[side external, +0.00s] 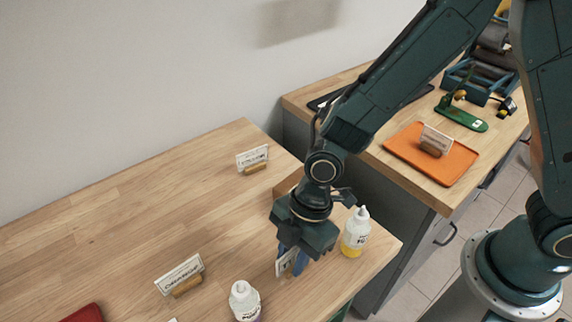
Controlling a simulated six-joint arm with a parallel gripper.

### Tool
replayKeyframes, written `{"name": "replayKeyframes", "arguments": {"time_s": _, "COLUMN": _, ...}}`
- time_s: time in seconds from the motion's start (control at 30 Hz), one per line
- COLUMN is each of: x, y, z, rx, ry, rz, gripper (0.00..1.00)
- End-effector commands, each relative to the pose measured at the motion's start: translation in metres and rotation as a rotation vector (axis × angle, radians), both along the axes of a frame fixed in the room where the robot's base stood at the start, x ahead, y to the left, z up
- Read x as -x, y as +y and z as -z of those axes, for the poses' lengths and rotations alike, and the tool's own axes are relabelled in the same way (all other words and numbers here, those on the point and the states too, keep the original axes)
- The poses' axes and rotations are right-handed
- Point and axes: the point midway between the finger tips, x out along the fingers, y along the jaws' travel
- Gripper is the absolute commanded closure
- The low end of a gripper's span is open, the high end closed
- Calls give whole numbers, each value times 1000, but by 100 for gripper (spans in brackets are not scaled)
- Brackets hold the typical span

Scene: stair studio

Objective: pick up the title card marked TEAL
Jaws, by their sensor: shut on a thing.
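My gripper (291,263) points down over the right part of the near wooden counter. Its blue fingers are shut on a small white card (284,265), which stands tilted between them. The fingers hide much of this card, and its word is too small and covered to read. I cannot tell whether it touches the counter. Other white title cards stand in wooden holders: one at the counter's back (252,157), one at the front left (180,273) with a longer word, and one on an orange tray (436,139). Their words are not clearly legible.
A white-capped bottle with yellow contents (355,234) stands close right of my gripper. Another bottle (245,301) stands front left of it. A red object (85,313) lies at the bottom left. The orange tray (465,158) is on the second counter. The left counter (100,225) is mostly clear.

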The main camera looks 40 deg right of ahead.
Motion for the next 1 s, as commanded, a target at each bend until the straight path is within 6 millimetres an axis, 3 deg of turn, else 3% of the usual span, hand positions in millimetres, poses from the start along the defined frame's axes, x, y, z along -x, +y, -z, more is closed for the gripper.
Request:
{"name": "replayKeyframes", "arguments": {"time_s": 0.27, "x": -1, "y": 1, "z": -41, "rx": -4, "ry": -5, "rz": 0, "gripper": 95}}
{"name": "replayKeyframes", "arguments": {"time_s": 0.7, "x": -1, "y": 0, "z": -134, "rx": -3, "ry": -5, "rz": 1, "gripper": 95}}
{"name": "replayKeyframes", "arguments": {"time_s": 1.0, "x": 0, "y": 0, "z": -173, "rx": -1, "ry": -1, "rz": 0, "gripper": 95}}
